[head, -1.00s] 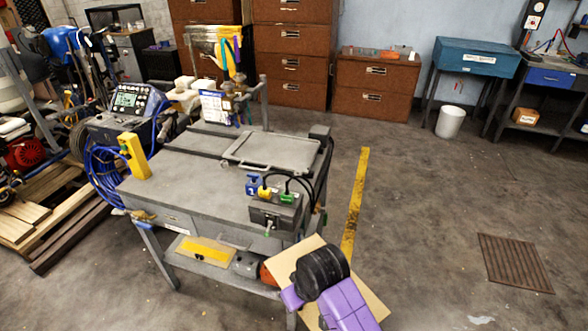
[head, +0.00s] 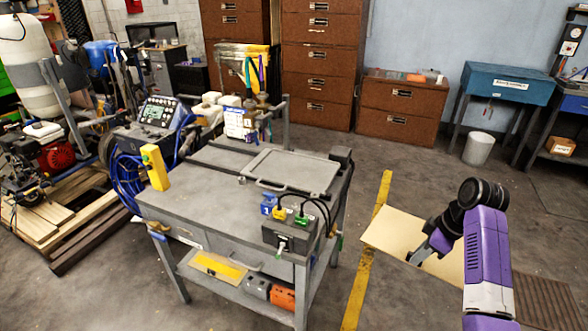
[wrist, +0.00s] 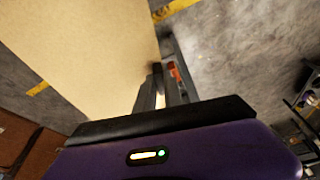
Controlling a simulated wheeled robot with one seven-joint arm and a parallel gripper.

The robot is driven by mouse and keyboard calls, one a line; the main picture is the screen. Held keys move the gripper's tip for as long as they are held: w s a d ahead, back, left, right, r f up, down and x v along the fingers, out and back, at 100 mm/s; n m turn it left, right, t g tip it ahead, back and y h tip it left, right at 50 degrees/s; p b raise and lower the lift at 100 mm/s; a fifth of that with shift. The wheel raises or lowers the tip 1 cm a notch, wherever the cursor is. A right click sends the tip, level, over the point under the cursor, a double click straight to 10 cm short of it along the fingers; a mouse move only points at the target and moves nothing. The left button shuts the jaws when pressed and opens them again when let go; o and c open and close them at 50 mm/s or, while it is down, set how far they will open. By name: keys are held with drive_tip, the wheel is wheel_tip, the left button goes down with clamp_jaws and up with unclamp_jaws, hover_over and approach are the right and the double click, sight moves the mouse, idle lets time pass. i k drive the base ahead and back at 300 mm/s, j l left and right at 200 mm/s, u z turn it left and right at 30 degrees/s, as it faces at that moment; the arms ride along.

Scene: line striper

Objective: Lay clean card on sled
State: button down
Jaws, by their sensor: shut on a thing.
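A flat tan card (head: 388,236) is held at its edge by my gripper (head: 418,255), to the right of the workbench and above the floor. In the wrist view the card (wrist: 85,50) fills the upper left, with one edge between the jaws of my gripper (wrist: 158,78). The card's face looks plain and unmarked. The sled (head: 292,172) appears to be the grey flat tray with a front handle on top of the bench; its surface is bare. The card is apart from it.
A yellow line (head: 362,275) runs along the floor beside the bench. Open floor lies to the right.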

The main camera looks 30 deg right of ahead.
sight(295, 169)
drive_tip(key=i, duration=1.4)
